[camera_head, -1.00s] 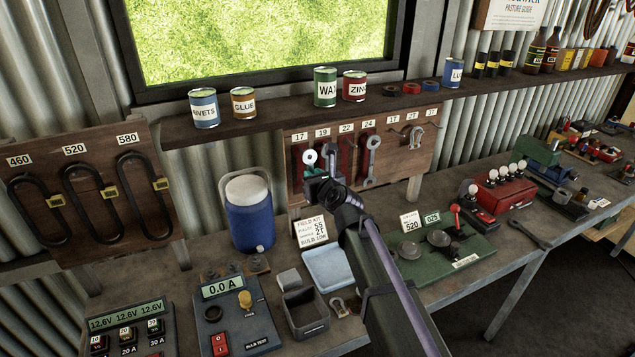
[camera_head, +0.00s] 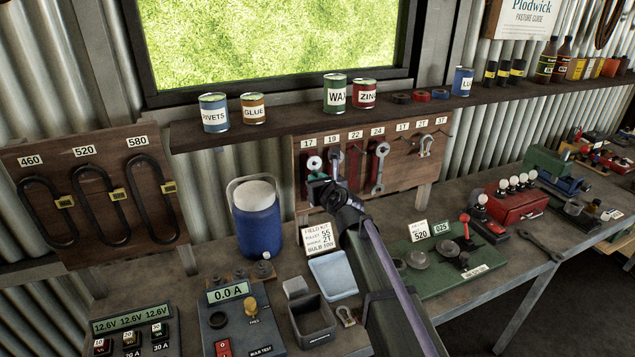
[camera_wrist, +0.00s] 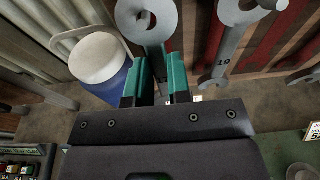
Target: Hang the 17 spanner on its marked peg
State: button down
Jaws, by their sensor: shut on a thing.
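The grey spanner (camera_head: 313,163) is held upright at the left end of the wooden tool board (camera_head: 405,180), with its round head just below the left "17" label. My gripper (camera_head: 318,179) is shut on it below the head. In the wrist view, the teal fingers (camera_wrist: 160,82) close on its shank, and its ring head (camera_wrist: 147,18) fills the top centre. Whether the peg passes through the ring cannot be told. The spanner's lower part is hidden behind my gripper. A spanner marked 19 (camera_wrist: 225,62) hangs just to the right.
Another spanner (camera_head: 379,168) hangs under "24", and a shackle (camera_head: 426,146) hangs further right. A blue cooler jug (camera_head: 256,220) stands left of the board. The shelf (camera_head: 290,127) with cans is above. A loose spanner (camera_head: 540,246) lies on the bench at right.

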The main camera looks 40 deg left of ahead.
jog(key=c, duration=1)
grip_release()
jog(key=shift+d, duration=0.1)
jog(key=p+v, duration=0.2)
jog(key=v, duration=0.8)
jog(key=shift+s+d, duration=0.15)
jog(key=shift+d, duration=0.1)
